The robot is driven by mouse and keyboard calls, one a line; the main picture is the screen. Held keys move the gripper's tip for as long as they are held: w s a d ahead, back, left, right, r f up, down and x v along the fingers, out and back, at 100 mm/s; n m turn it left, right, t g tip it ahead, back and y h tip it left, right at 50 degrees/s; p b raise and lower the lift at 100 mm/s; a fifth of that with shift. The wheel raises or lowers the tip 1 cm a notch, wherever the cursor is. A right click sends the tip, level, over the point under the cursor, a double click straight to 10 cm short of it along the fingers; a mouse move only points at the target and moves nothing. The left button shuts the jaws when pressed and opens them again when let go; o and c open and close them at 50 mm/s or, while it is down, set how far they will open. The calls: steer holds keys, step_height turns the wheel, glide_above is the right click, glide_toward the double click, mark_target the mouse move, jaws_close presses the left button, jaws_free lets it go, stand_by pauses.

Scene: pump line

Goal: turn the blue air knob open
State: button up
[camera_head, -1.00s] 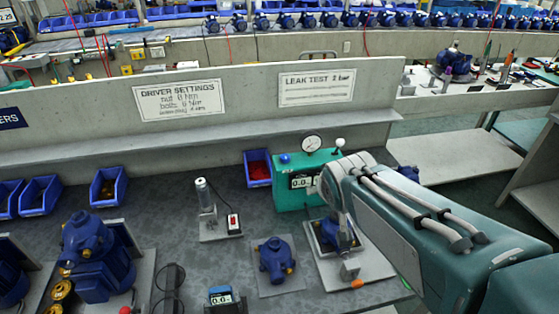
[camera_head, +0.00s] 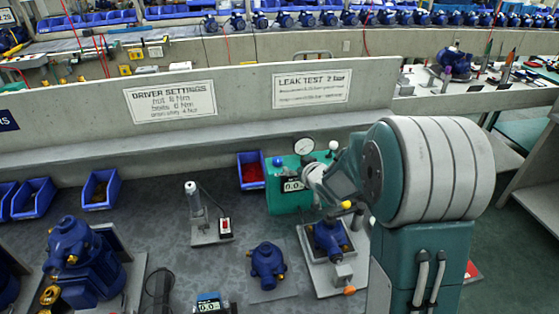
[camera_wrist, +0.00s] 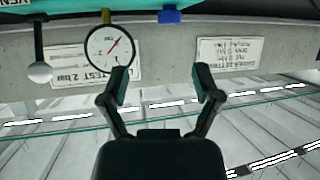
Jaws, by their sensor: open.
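The blue air knob (camera_head: 278,161) sits on the top left of the teal leak test box (camera_head: 285,200). In the wrist view, which looks upside down, the blue knob (camera_wrist: 170,14) is at the top edge, beyond my fingertips and slightly right of the middle between them. My gripper (camera_wrist: 161,78) is open, with nothing between its two dark fingers. The knob and fingers are apart. In the head view my arm reaches in from the right, and its pale wrist end covers the box's right part. The fingers cannot be made out there.
A round pressure gauge (camera_head: 303,146) and a white ball-ended lever (camera_head: 333,146) stand right of the knob. A blue pump in a fixture (camera_head: 329,238) is below the arm. A red-filled blue bin (camera_head: 251,171) stands left of the box. The concrete wall (camera_head: 200,135) is behind.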

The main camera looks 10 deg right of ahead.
mark_target(280, 162)
steer(key=x, duration=0.7)
steer(key=a+x, duration=0.1)
steer(key=x, duration=0.3)
steer(key=shift+s+f, duration=0.15)
steer(key=shift+s, duration=0.1)
steer(key=shift+w+a+f, duration=0.2)
steer(key=shift+w+a, duration=0.15)
steer(key=shift+w, duration=0.1)
steer(key=shift+c, duration=0.3)
steer(key=shift+d, duration=0.15)
jaws_close()
